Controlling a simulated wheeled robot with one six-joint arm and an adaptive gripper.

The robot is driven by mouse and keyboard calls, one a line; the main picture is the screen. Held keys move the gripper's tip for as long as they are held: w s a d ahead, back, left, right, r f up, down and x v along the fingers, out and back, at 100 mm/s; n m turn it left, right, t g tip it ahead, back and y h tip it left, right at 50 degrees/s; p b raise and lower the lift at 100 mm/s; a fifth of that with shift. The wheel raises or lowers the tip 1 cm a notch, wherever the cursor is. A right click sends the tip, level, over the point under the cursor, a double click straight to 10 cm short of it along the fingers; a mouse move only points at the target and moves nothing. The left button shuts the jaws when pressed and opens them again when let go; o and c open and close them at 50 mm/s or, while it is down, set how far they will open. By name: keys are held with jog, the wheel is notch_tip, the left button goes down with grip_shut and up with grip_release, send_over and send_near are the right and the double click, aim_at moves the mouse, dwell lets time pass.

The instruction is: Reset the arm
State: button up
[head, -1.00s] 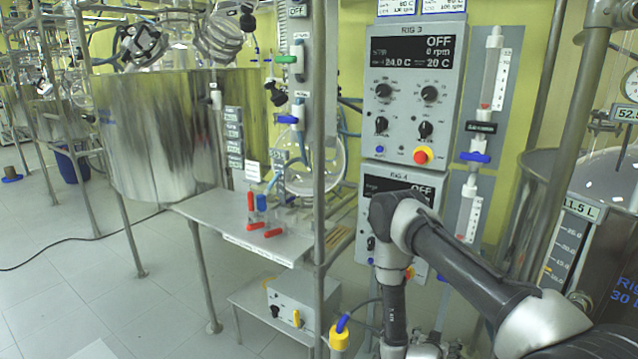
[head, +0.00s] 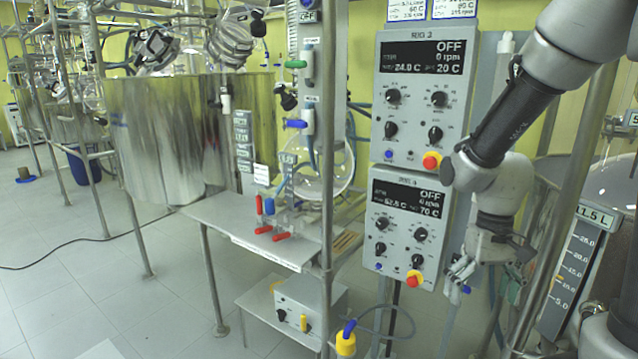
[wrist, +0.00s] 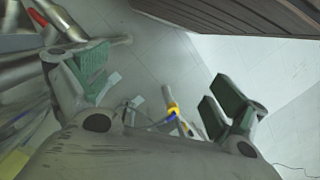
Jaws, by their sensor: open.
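My gripper (head: 462,283) is at the lower right of the head view, pointing down in front of the right edge of the lower control box. In the wrist view my gripper (wrist: 155,95) has its two green-padded fingers wide apart, with nothing between them but a view of the floor far below. It is open and empty. My arm is folded down from the upper right of the head view.
The Rig 3 box (head: 421,95) and the lower control box (head: 408,225) are left of my arm. A metal post (head: 327,180) and a steel shelf (head: 250,225) stand further left. A vessel marked 11.5 L (head: 575,270) is close on the right.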

jog(key=s+d+r+t, duration=0.2)
jog(key=s+r+t, duration=0.1)
jog(key=r, duration=0.5)
jog(key=s+d+r+t, duration=0.2)
jog(key=s+r, duration=0.3)
jog(key=r, duration=0.3)
jog(key=shift+d+r+t+h, duration=0.3)
jog(key=shift+d+r+t, duration=0.1)
jog(key=shift+t, duration=0.4)
